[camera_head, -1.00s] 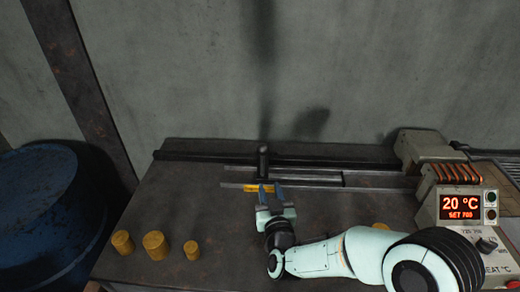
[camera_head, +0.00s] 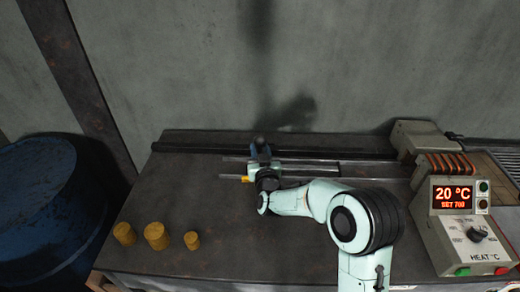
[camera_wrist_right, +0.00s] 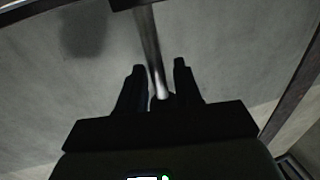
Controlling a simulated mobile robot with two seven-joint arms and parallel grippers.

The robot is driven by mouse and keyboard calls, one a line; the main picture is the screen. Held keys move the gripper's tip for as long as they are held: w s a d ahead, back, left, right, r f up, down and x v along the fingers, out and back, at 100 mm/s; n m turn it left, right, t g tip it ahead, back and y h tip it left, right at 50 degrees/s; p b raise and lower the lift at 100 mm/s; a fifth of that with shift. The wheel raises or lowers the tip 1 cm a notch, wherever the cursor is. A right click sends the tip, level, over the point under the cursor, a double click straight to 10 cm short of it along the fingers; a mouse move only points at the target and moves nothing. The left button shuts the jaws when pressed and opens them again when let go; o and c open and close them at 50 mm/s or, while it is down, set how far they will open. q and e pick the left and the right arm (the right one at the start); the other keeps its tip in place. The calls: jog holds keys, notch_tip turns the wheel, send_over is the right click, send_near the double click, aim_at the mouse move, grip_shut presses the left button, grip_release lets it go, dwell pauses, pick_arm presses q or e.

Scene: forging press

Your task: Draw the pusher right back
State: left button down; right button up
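The pusher's dark upright handle (camera_head: 259,141) stands near the left end of the rails (camera_head: 310,170) at the back of the bench. A yellow billet (camera_head: 245,178) lies at the left end of the front rail, partly hidden by my wrist. My left gripper is out of view.
Several yellow cylinders, one of them a billet (camera_head: 156,236), stand at the bench's front left. The heater coil (camera_head: 450,163) and its control box (camera_head: 462,225), reading 20 °C, are at the right. A blue drum (camera_head: 40,210) stands left of the bench (camera_head: 200,200).

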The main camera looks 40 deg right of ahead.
jog(key=shift+w, duration=0.1)
grip_shut()
